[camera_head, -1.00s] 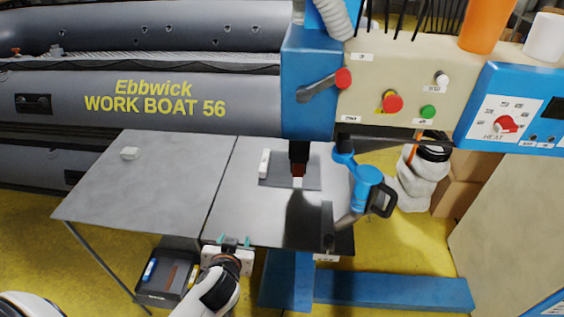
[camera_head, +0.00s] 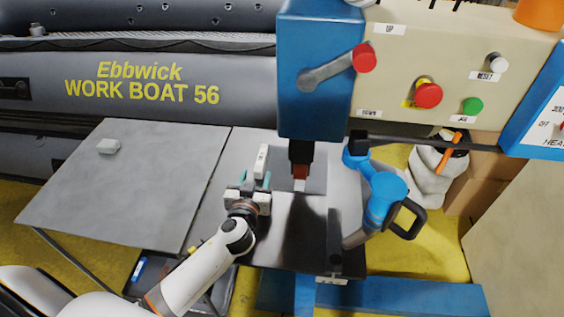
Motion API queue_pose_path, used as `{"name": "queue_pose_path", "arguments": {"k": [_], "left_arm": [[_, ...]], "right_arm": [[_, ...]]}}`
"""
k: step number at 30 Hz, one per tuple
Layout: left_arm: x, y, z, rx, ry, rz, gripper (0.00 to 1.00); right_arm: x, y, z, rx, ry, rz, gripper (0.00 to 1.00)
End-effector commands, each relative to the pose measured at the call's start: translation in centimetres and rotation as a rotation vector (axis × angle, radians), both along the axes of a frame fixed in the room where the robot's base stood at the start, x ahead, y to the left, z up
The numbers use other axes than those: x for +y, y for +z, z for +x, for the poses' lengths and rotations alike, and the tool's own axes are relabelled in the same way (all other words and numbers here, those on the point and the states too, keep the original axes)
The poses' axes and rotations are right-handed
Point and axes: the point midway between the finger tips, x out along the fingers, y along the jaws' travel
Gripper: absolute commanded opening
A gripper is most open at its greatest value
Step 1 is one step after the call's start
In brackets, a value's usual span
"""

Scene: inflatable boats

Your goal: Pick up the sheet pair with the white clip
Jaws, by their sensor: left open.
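The dark sheet pair (camera_head: 317,182) lies flat on the machine's work table, under the press head. The white clip (camera_head: 262,158) sits at its left edge, standing out pale against the dark sheet. My left gripper (camera_head: 255,180) is open, with its two teal-tipped fingers pointing away from me, just on the near side of the white clip. The fingers appear empty, and I cannot tell whether they touch the clip or sheet. The gripper hides the near left corner of the sheet pair. My right gripper is not in view.
The blue press head (camera_head: 318,75) with a red-brown tip (camera_head: 300,172) stands over the sheet. A blue handled tool (camera_head: 384,195) is at the right. A grey inflatable boat (camera_head: 150,85) is behind.

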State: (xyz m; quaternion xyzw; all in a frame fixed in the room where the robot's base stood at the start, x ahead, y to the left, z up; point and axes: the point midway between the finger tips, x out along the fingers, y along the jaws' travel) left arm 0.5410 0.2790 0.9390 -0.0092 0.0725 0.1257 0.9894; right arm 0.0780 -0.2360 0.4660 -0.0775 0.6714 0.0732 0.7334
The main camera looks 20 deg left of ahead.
Motion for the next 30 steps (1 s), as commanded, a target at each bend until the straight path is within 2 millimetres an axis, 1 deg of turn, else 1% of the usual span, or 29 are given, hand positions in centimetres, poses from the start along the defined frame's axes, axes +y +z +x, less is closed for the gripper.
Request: {"name": "queue_pose_path", "arguments": {"k": [1,5,10,15,19,23,29,30], "left_arm": [[0.2,0.1,0.8,0.000,0.000,0.001,0.49],[0.5,-0.2,1.7,0.000,0.001,0.000,0.49],[0.7,-0.3,2.7,0.001,0.001,0.002,0.49],[1.3,-0.7,4.8,0.001,0.001,0.002,0.49],[1.7,-1.1,6.2,0.001,0.002,0.002,0.49],[1.8,-1.3,6.8,0.002,0.000,-0.001,0.49],[1.8,-1.4,6.8,0.002,0.000,-0.001,0.49],[1.8,-1.4,6.8,0.001,0.000,0.000,0.46]], "right_arm": [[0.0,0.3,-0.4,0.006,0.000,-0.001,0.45],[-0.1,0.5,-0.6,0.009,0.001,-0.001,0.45],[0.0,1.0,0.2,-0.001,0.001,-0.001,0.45],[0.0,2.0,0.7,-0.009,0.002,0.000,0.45],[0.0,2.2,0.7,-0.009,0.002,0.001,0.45],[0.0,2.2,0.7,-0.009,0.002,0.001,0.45],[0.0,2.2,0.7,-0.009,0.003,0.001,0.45],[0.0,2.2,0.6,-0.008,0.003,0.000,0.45]]}}
